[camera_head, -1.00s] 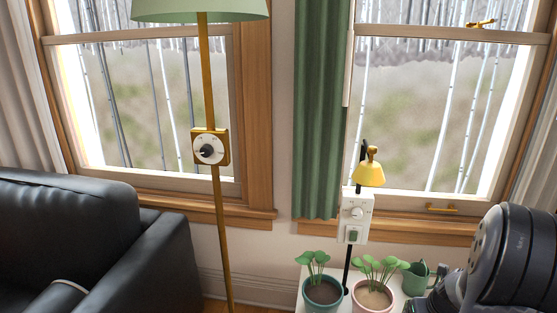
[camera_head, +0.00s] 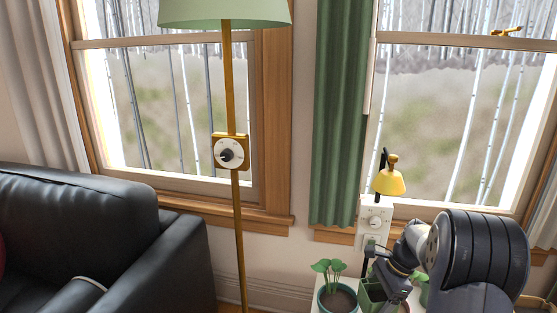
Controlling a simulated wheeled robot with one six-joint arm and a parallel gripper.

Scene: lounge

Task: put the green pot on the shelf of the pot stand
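A square-sided green pot (camera_head: 371,291) with a dark inside is at my gripper (camera_head: 384,283), low in the picture right of centre. My gripper reaches in from the right and appears shut on the pot's rim; the fingertips are partly hidden. The pot is over or just in front of a white stand top (camera_head: 319,306), of which little shows. I cannot tell whether the pot touches it. A round teal pot (camera_head: 339,300) with a leafy plant stands just left of the green pot.
A yellow lamp (camera_head: 390,182) on a dark pole with a white control box (camera_head: 375,219) rises behind the pots. Green leaves or a can (camera_head: 424,291) show behind my arm. A brass floor lamp (camera_head: 237,215) and a black sofa (camera_head: 90,235) stand left.

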